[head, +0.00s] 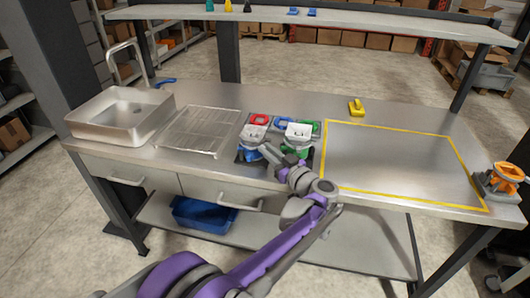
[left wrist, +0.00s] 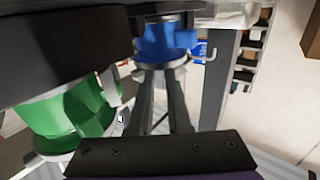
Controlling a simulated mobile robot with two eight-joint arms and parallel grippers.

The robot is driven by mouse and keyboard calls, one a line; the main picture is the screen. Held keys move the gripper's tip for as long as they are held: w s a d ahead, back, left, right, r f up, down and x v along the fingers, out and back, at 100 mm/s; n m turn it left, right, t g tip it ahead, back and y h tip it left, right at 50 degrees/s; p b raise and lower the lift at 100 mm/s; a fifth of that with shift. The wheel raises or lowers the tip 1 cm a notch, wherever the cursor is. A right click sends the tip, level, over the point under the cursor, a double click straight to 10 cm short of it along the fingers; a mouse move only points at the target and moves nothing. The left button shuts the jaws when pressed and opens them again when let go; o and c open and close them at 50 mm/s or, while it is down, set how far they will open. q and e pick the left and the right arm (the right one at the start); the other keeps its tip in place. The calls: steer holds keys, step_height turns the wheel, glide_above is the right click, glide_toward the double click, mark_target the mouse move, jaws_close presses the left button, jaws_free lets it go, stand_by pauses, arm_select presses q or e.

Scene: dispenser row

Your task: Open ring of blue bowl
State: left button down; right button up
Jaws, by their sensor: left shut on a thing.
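The blue bowl (head: 250,155) is at the front of the left part of a dispenser row set in the worktop. In the left wrist view the blue bowl (left wrist: 165,42) is ahead of my fingers, with a pale grey ring (left wrist: 150,66) around its near end. My left gripper (head: 266,149) reaches in from the front right, and in the left wrist view its two fingers (left wrist: 163,74) are close together at the ring. It is shut on the ring; the exact contact is partly hidden. A green bowl (left wrist: 68,115) stands to the left. My right gripper is not in view.
A white dispenser body (head: 299,130) stands just behind my wrist. A wire rack (head: 200,131) and a sink (head: 121,112) lie to the left. A yellow-outlined area (head: 395,160) to the right is clear.

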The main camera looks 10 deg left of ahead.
arm_select(q)
steer(key=shift+w+d, duration=0.1)
stand_by(0.5)
steer(key=c, duration=0.8)
jaws_free()
steer(key=shift+c, duration=0.2)
